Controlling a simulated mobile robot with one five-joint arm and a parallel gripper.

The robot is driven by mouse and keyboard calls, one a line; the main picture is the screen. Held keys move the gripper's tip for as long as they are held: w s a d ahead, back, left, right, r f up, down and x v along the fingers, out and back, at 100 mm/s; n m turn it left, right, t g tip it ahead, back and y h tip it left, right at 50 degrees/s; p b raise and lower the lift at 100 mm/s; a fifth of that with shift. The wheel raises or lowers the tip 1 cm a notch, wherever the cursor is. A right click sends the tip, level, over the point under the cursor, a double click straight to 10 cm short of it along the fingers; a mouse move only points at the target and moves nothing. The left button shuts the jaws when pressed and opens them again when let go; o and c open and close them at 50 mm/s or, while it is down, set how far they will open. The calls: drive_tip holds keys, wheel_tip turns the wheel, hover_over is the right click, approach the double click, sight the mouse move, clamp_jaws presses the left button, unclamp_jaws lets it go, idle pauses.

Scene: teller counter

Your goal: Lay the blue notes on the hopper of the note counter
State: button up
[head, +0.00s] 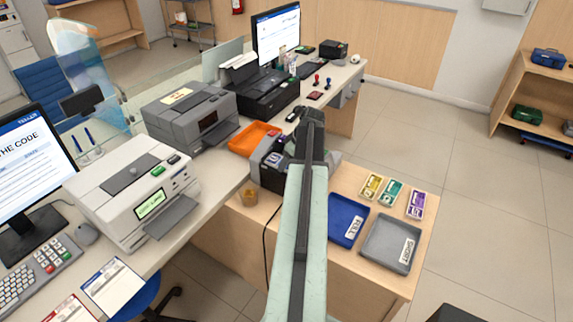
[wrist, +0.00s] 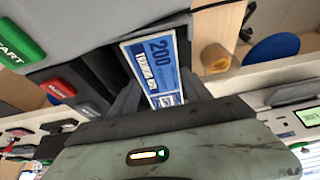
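The blue notes (wrist: 152,62), marked 200, show in the wrist view between the two dark fingers of my gripper (wrist: 162,92). The fingers press against both sides of the notes, and the far end of the notes lies over the dark top of the note counter (wrist: 88,72). I cannot tell whether the notes touch the hopper. My gripper and the blue notes are hidden or too small to make out there.
An orange tray (head: 252,138) lies behind the note counter, and a tan cup (head: 249,196) stands in front of it. Yellow (head: 372,186), green (head: 390,192) and purple (head: 415,204) notes lie on the side table, near a blue tray (head: 347,222) and a grey tray (head: 388,245).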

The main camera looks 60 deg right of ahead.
drive_tip(key=shift+o, duration=1)
drive_tip(key=shift+r, duration=0.15)
drive_tip(key=shift+s+r+p, duration=0.1)
drive_tip(key=shift+r+p, duration=0.25)
drive_tip(key=shift+p, duration=0.15)
drive_tip(key=p+v, duration=1)
drive_tip(key=v, duration=0.1)
drive_tip(key=shift+r, duration=0.2)
